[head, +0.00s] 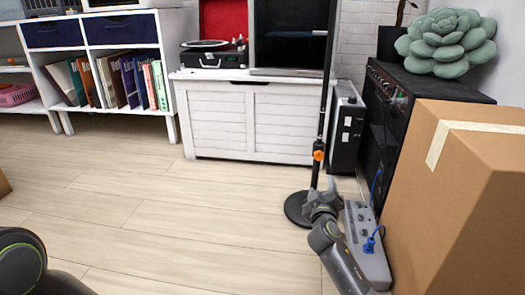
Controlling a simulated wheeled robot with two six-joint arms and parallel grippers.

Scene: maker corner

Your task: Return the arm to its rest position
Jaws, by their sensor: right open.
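My right arm comes in from the bottom, right of the middle, and reaches forward over the floor. Its gripper (323,193) is open and looks empty. It overlaps the foot of a black stand (297,210) in the picture; I cannot tell whether they touch. A grey power strip (366,257) with a blue plug and cable (371,241) lies just right of the gripper and forearm. Only a dark rounded part of my left arm shows in the bottom left corner; its gripper is out of view.
A large cardboard box (470,215) stands close on the right. Behind it are a black amplifier-like cabinet (381,130) with a green succulent-shaped cushion (446,42) and a slim black-and-silver case (346,127). A white chest (235,121) stands at the back.

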